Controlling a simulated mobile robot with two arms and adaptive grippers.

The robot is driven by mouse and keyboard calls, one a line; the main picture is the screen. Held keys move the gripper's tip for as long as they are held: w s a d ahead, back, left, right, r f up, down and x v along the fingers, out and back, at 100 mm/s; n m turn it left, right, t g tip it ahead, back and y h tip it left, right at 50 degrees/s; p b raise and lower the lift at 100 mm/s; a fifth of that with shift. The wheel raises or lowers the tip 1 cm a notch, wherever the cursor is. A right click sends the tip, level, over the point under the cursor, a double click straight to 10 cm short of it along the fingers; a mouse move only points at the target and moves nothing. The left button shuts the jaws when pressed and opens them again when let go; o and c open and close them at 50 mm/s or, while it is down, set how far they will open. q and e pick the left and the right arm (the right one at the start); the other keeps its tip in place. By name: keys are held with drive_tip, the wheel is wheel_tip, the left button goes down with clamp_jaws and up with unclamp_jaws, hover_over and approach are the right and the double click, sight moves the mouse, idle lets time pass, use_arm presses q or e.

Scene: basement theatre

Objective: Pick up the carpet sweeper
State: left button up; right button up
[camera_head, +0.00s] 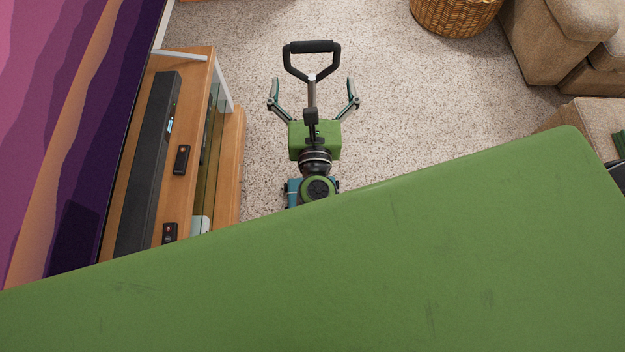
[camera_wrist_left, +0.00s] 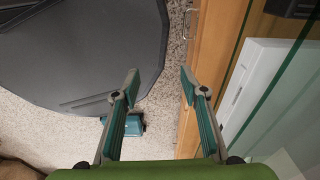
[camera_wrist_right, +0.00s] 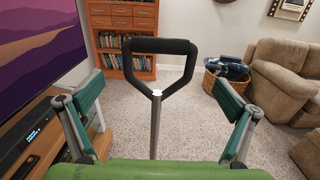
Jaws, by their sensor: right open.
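The carpet sweeper shows as a black D-shaped handle (camera_head: 312,47) on a thin metal shaft in the head view. The handle also stands upright in the right wrist view (camera_wrist_right: 160,46). My right gripper (camera_head: 311,84) is open, with one finger on each side of the shaft and clear gaps to both. Its fingers also flank the shaft in the right wrist view (camera_wrist_right: 158,84). The sweeper's lower end is hidden. My left gripper (camera_wrist_left: 160,86) is open and empty, pointing down near the wooden cabinet; it is out of the head view.
A wooden media cabinet (camera_head: 231,165) with a soundbar (camera_head: 148,160) and remotes stands close on the left, below a large screen (camera_head: 55,110). A wicker basket (camera_head: 455,14) and a beige sofa (camera_head: 545,40) are at the back right. Carpet (camera_head: 410,115) between them is clear.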

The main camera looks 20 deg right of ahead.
sight(312, 74)
drive_tip(key=p+x, duration=0.2)
drive_tip(key=x, duration=0.5)
drive_tip(key=shift+w+r+p, duration=0.1)
drive_tip(key=shift+p, duration=0.2)
drive_tip(key=shift+w+d, duration=0.15)
drive_tip(key=shift+w, duration=0.35)
use_arm(q)
drive_tip(key=r, duration=0.2)
drive_tip(key=a+r, duration=0.1)
drive_tip(key=shift+w, duration=0.3)
use_arm(e)
drive_tip(key=shift+s, duration=0.1)
